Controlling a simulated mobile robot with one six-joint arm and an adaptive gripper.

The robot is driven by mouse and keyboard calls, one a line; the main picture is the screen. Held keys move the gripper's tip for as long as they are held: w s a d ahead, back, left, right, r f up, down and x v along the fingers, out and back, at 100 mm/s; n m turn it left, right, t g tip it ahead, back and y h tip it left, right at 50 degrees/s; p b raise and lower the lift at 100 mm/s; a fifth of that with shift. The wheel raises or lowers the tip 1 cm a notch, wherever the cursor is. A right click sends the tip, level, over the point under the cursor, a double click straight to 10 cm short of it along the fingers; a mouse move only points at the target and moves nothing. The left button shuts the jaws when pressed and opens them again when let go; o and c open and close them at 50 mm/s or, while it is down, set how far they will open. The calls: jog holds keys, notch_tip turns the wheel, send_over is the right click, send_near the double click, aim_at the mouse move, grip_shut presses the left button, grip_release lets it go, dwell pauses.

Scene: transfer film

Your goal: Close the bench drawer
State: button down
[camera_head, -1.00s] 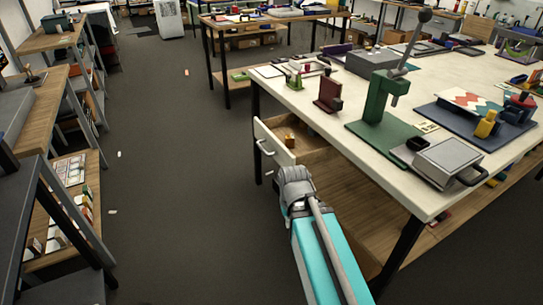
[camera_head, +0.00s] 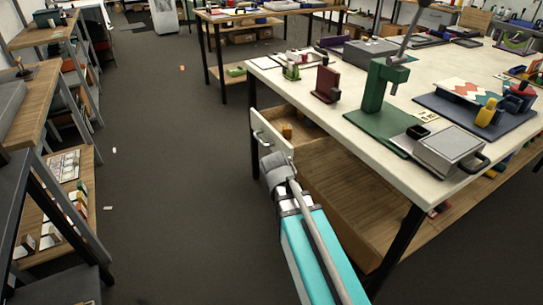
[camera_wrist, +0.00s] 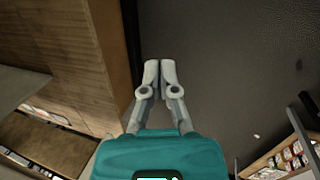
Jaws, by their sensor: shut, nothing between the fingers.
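The bench drawer (camera_head: 281,143) stands open, pulled out from under the near-left end of the white-topped bench (camera_head: 353,121). Its pale front panel carries a bar handle (camera_head: 262,140). A small yellow-orange thing (camera_head: 287,131) lies inside. My gripper (camera_wrist: 160,70) is shut and empty, its two fingertips together in the wrist view. In the head view the grey end of my arm is just below the right part of the drawer front, and my fingers cannot be made out. I cannot tell whether they touch the drawer.
The bench's wooden lower shelf (camera_head: 345,190) and black front leg (camera_head: 397,250) are right of my arm. A green press (camera_head: 377,100) and a grey box (camera_head: 449,150) stand on the bench. Shelving (camera_head: 62,200) lines the left. The floor (camera_head: 180,190) between is mostly clear.

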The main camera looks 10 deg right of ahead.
jog(key=w+f+n+h+b, duration=0.2)
jog(key=w+n+h+b, duration=0.25)
jog(key=w, duration=0.25)
jog(key=n+t+h+b, duration=0.6)
jog(key=n+h+b, duration=0.25)
jog(key=n, duration=0.45)
send_near(278, 149)
jog(key=v, duration=0.6)
jog(key=shift+a+f+h, duration=0.15)
jog(key=shift+a+h, duration=0.05)
jog(key=shift+h, duration=0.2)
jog(key=shift+w+d, duration=0.1)
jog(key=shift+d, duration=0.05)
jog(key=x, duration=1.3)
jog(key=shift+d+f, duration=0.2)
jog(key=shift+d, duration=0.2)
jog(key=shift+a, duration=0.25)
jog(key=shift+d, duration=0.2)
